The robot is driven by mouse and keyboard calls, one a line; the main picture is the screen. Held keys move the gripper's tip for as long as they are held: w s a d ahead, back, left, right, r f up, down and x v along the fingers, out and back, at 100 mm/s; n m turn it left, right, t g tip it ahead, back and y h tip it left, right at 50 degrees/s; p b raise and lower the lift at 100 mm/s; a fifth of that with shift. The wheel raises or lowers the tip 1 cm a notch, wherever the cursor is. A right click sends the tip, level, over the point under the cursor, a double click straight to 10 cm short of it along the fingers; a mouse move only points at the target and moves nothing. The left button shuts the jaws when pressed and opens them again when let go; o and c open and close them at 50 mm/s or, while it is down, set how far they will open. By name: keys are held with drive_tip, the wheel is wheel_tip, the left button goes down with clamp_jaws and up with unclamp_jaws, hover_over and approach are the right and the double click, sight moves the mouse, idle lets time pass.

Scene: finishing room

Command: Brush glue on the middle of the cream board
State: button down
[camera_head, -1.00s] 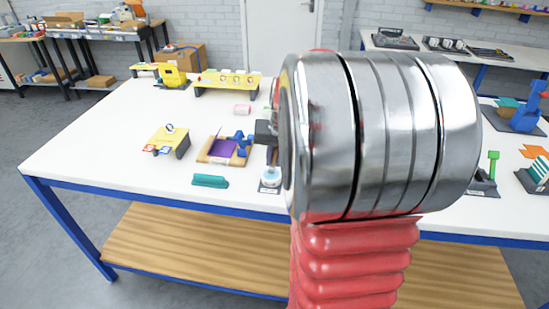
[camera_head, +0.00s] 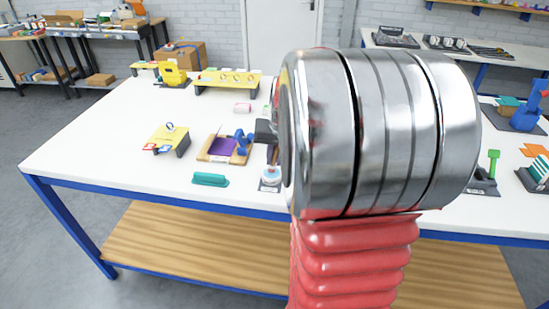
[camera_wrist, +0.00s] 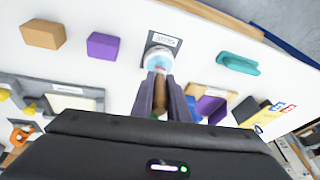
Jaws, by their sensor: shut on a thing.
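My gripper (camera_wrist: 160,80) is shut on a brown-handled brush (camera_wrist: 160,97) in the wrist view. The brush points at a white and blue glue pot (camera_wrist: 158,57) on a dark labelled base; its bristle end looks to be in or just over the pot's mouth, I cannot tell which. In the head view the gripper (camera_head: 265,132) is partly hidden by my arm, above the pot (camera_head: 270,177). A cream board (camera_wrist: 72,103) lies in a grey holder at the left of the wrist view. In the head view my arm seems to hide it.
A teal object (camera_head: 210,179) lies left of the pot. Behind it is a wooden tray (camera_head: 205,155) with a purple sheet and a blue tool. Orange (camera_wrist: 43,34) and purple (camera_wrist: 105,46) blocks sit left of the pot in the wrist view. The front-left tabletop is clear.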

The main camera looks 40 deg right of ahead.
drive_tip(key=shift+r, duration=3.45)
